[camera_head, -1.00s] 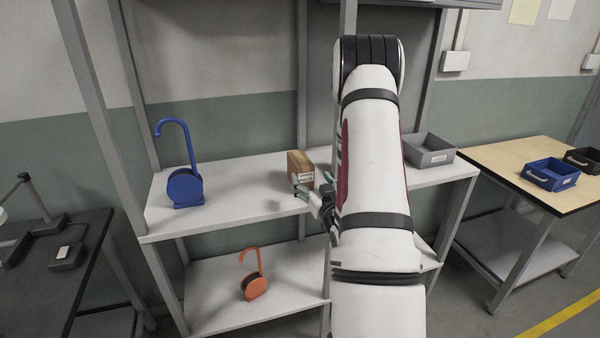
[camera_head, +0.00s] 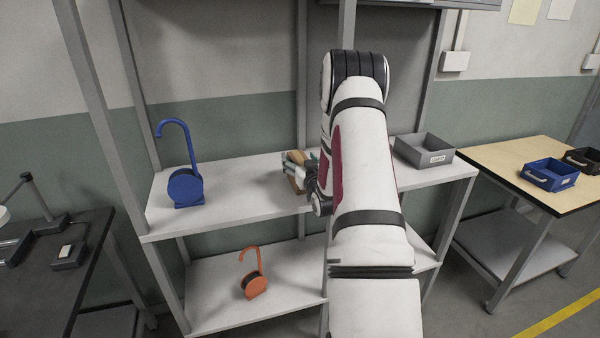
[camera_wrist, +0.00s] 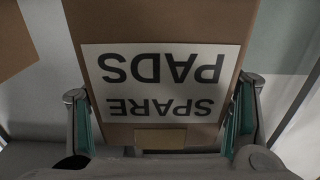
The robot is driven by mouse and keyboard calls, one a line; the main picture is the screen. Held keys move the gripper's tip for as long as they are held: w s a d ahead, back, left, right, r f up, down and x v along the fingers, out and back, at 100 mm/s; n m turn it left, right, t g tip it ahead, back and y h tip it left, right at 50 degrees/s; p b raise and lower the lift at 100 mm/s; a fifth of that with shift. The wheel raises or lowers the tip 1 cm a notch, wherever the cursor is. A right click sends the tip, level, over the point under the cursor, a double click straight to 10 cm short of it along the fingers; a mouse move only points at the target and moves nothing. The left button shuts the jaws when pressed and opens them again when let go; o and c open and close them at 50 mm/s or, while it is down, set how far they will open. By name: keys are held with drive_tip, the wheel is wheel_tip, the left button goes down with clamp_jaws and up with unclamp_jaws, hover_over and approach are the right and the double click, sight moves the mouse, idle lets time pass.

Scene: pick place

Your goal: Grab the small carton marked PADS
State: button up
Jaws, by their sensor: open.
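The small brown carton (camera_wrist: 160,22) fills the middle of the wrist view. Its white label reads SPARE PADS upside down. My gripper (camera_wrist: 160,118) is open, with one finger on each side of the carton. A narrow gap seems to show at the fingers, and I cannot tell whether either touches. In the head view the carton (camera_head: 298,178) stands on the upper shelf, mostly hidden behind my gripper (camera_head: 302,168).
Another brown surface (camera_wrist: 12,42) shows at the wrist view's upper left. On the upper shelf (camera_head: 245,190) are a blue hooked object (camera_head: 185,188) at left and a grey bin (camera_head: 424,150) at right. An orange hooked object (camera_head: 254,286) stands on the lower shelf.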

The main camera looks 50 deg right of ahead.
drive_tip(key=c, duration=1.4)
drive_tip(key=shift+r, duration=0.1)
